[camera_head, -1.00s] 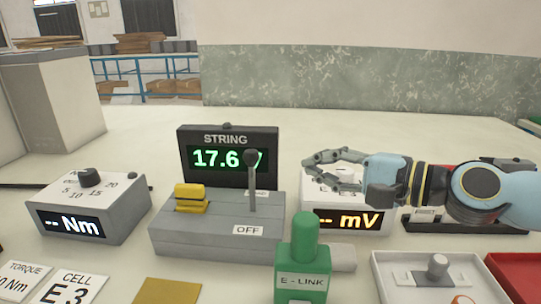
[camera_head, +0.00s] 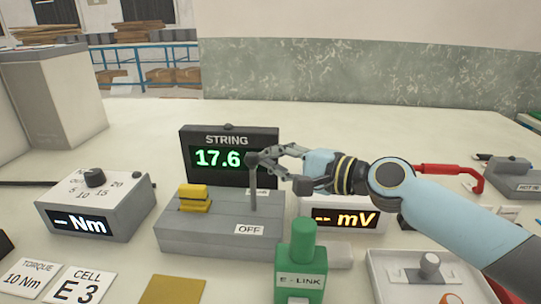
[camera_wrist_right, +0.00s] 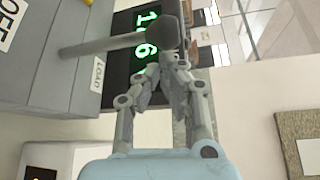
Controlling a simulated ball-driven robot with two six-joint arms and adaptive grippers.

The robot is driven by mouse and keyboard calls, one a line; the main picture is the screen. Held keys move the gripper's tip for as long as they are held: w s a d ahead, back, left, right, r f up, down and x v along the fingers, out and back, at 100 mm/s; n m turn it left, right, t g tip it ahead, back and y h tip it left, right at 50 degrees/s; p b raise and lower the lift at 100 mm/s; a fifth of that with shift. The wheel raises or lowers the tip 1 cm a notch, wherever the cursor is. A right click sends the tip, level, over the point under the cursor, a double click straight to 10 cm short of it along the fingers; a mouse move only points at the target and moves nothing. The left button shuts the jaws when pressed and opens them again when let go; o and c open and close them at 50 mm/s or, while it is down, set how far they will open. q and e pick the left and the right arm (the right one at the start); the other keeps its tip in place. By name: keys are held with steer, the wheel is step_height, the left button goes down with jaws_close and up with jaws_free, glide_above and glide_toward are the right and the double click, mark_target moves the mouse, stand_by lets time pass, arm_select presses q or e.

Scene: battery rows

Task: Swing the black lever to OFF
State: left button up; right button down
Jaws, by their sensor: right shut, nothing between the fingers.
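The black lever (camera_head: 253,190) stands roughly upright on the grey switch box (camera_head: 180,238), with a dark round knob on top. The OFF label (camera_head: 249,230) is on the near side of its foot; the LOAD label (camera_head: 260,193) is behind it, partly hidden. My right gripper (camera_head: 268,155) is shut and empty, its fingertips just right of the knob. In the right wrist view the knob (camera_wrist_right: 162,33) is just beyond the fingertips (camera_wrist_right: 162,75); I cannot tell whether they touch. My left gripper is not in view.
The STRING display (camera_head: 228,140) reading 17.6 stands behind the box. A yellow block (camera_head: 195,197) sits left of the lever. The green E-LINK piece (camera_head: 301,262) stands in front; the mV meter (camera_head: 345,219) is at right, below my right arm. The Nm meter (camera_head: 95,205) is left.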

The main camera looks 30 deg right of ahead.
steer(key=shift+w+a, duration=0.1)
steer(key=shift+w, duration=0.15)
